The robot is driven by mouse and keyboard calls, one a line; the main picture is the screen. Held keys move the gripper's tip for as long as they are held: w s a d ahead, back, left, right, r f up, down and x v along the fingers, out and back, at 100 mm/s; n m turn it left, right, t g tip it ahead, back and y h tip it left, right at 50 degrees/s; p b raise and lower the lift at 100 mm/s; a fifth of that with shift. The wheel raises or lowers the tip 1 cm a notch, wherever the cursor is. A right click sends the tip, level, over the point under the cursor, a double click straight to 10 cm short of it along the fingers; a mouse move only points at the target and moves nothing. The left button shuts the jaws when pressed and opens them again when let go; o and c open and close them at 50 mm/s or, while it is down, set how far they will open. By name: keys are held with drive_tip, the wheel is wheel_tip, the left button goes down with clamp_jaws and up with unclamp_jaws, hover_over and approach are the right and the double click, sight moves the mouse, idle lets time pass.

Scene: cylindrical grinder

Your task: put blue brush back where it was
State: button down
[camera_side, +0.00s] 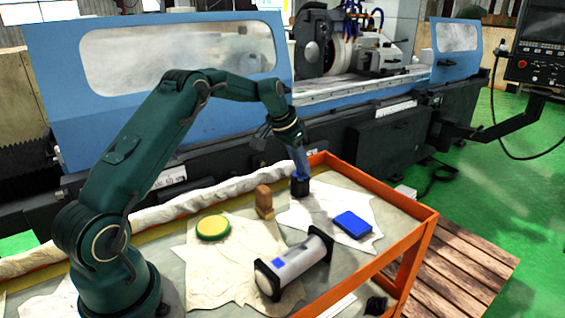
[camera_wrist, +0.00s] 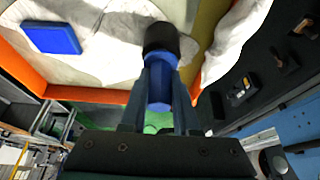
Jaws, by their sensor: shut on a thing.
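The blue brush (camera_side: 301,165) has a blue handle and a dark round head. It stands near the far edge of the table, head down, on or just above a pale cloth. It also shows in the wrist view (camera_wrist: 160,88), with its dark head away from the camera. My gripper (camera_side: 297,150) is above it, with both fingers closed on the blue handle. The fingers also show in the wrist view (camera_wrist: 158,90). Whether the brush head touches the cloth I cannot tell.
A blue box (camera_side: 352,224) lies right of the brush; a wooden block (camera_side: 264,202) stands left. An orange rim (camera_side: 375,186) edges the table; the grinder (camera_side: 360,95) stands behind.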

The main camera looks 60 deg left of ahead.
drive_tip(key=shift+f, duration=0.3)
drive_tip(key=shift+f, duration=0.1)
drive_tip(key=c, duration=0.7)
unclamp_jaws()
drive_tip(key=shift+f, duration=0.1)
drive_tip(key=shift+o, duration=0.2)
